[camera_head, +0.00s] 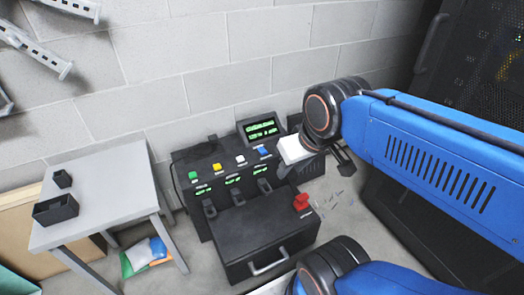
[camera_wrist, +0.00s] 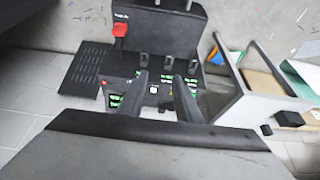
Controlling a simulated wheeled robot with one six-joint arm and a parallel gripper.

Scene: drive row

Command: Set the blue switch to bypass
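The blue switch (camera_head: 263,152) sits at the right end of a row of coloured switches on the black console (camera_head: 260,240). Its exact position setting is too small to read. To its left are the white (camera_head: 240,160), yellow (camera_head: 216,167) and green (camera_head: 192,175) switches. My gripper (camera_head: 315,165) is just to the right of the blue switch in the head view, apart from it. In the wrist view my gripper (camera_wrist: 161,80) has its two dark fingers spread with nothing held. The white switch (camera_wrist: 154,89) shows between them; the blue switch is not clearly visible there.
Black levers (camera_head: 238,198) stand below small green displays, and a red handle (camera_head: 301,203) is on the console's right. A larger green screen (camera_head: 262,129) rises behind. A grey table (camera_head: 110,190) with dark boxes stands at left. A block wall is behind.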

